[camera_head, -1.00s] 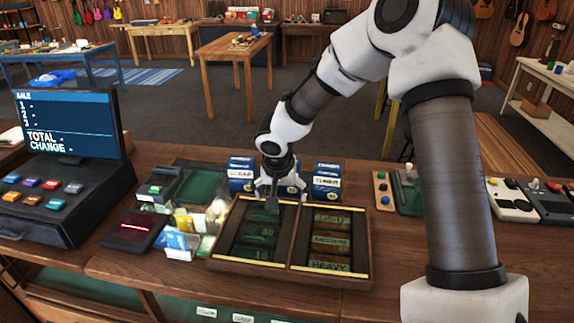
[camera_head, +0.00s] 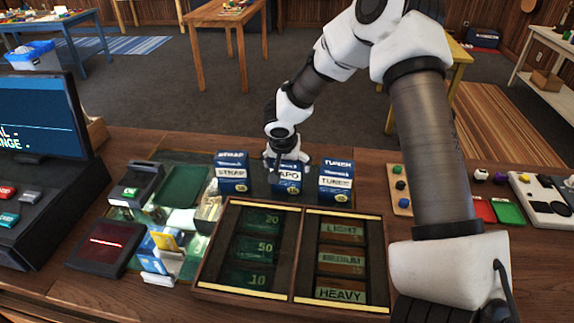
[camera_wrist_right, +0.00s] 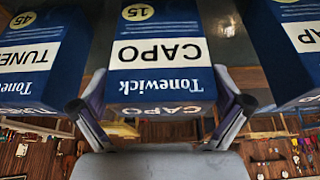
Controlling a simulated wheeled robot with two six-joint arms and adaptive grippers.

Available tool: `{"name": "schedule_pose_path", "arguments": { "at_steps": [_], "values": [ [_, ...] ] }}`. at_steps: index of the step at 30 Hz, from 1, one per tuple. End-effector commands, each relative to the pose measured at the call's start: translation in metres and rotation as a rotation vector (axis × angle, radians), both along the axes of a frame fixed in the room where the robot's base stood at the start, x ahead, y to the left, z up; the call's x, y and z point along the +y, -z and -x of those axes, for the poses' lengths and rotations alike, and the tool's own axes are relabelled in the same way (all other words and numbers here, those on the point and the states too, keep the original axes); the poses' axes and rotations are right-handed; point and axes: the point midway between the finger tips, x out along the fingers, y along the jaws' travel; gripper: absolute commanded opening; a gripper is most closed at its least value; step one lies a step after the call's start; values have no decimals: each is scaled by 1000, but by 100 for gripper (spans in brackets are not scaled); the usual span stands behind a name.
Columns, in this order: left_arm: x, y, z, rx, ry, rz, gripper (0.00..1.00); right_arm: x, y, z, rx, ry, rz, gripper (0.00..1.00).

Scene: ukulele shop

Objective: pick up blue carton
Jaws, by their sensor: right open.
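Three blue-and-white cartons stand in a row behind the wooden tray: the STRAP carton (camera_head: 232,176) on the left, the CAPO carton (camera_head: 286,182) in the middle and the TUNER carton (camera_head: 336,184) on the right. My right gripper (camera_head: 287,161) is open at the top of the CAPO carton, fingers pointing down. In the right wrist view the CAPO carton (camera_wrist_right: 158,60) lies centred between the two spread fingers (camera_wrist_right: 160,118). Contact cannot be told. The TUNER carton (camera_wrist_right: 40,55) and STRAP carton (camera_wrist_right: 290,50) flank it there. My left gripper is not in view.
The wooden tray (camera_head: 296,252), with labelled compartments, sits in front of the cartons. A card holder (camera_head: 163,260), a card reader (camera_head: 135,185) and a register screen (camera_head: 40,115) are to the left. Neighbouring cartons leave narrow gaps beside the CAPO carton.

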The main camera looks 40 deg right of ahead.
Motion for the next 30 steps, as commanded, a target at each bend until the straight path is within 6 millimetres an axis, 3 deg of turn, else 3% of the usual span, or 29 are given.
{"name": "schedule_pose_path", "arguments": {
  "at_steps": [6, 7, 11, 22, 26, 30],
  "values": [
    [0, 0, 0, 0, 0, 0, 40, -1, 5, -1, -1, -1, 0, 100],
    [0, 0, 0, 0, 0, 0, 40, -1, 4, -1, -1, -1, 0, 96],
    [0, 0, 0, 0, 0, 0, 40, -1, 4, -1, -1, -1, 0, 50],
    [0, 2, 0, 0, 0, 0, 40, -1, -1, -2, -3, 1, 0, 49],
    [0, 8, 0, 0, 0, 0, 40, -1, -23, -2, -7, 0, -2, 49],
    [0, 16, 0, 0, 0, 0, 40, -1, -58, -3, -9, 0, 1, 49]
  ]
}}
